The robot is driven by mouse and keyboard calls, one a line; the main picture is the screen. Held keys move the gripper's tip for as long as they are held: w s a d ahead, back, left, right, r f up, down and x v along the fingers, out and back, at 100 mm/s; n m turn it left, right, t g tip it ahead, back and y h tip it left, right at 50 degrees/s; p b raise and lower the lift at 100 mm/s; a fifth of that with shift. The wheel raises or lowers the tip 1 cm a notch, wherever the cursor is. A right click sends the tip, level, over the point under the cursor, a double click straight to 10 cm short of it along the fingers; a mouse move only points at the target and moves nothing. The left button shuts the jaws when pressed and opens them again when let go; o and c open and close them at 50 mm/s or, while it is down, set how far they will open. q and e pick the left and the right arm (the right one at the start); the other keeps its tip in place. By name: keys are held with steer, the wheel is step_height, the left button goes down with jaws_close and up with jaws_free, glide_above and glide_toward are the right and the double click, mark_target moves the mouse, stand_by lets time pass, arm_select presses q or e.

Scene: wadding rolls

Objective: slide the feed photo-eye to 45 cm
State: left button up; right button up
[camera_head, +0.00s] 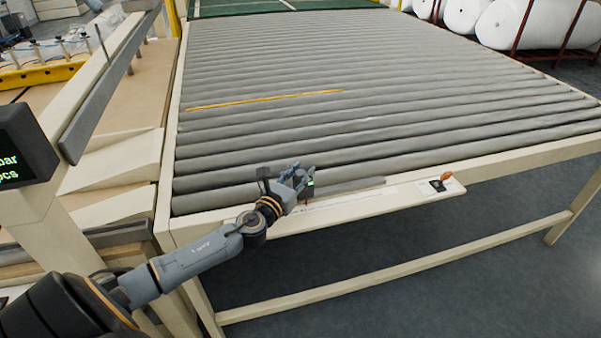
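The feed photo-eye (309,188) is a small dark block with a green light. It sits at the left part of a grey slide rail (355,186) on the front edge of the roller table. A pale strip with faint marks (345,200) runs below the rail, and its figures are too small to read. My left gripper (303,176) is right at the photo-eye and partly covers it. Its fingers are small and overlap the block, so I cannot tell whether they are closed on it. My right gripper is out of view.
The grey roller table (380,95) fills the middle, with a yellow line across it. A panel with an orange-knobbed control (440,184) is right of the rail. A dark display (22,150) stands at the left. White rolls (530,22) lie on a rack behind.

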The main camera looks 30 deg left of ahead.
arm_select(q)
jaws_close()
steer(key=shift+w+d+r, duration=0.15)
steer(key=shift+w+d, duration=0.1)
steer(key=shift+w, duration=0.1)
steer(key=w+d, duration=0.2)
steer(key=w, duration=0.1)
steer(key=shift+d+p, duration=0.25)
steer(key=shift+p, duration=0.15)
steer(key=shift+w+d+f, duration=0.15)
steer(key=shift+w+f, duration=0.05)
steer(key=shift+s, duration=0.1)
steer(key=o, duration=0.6)
jaws_free()
steer(key=shift+r, duration=0.1)
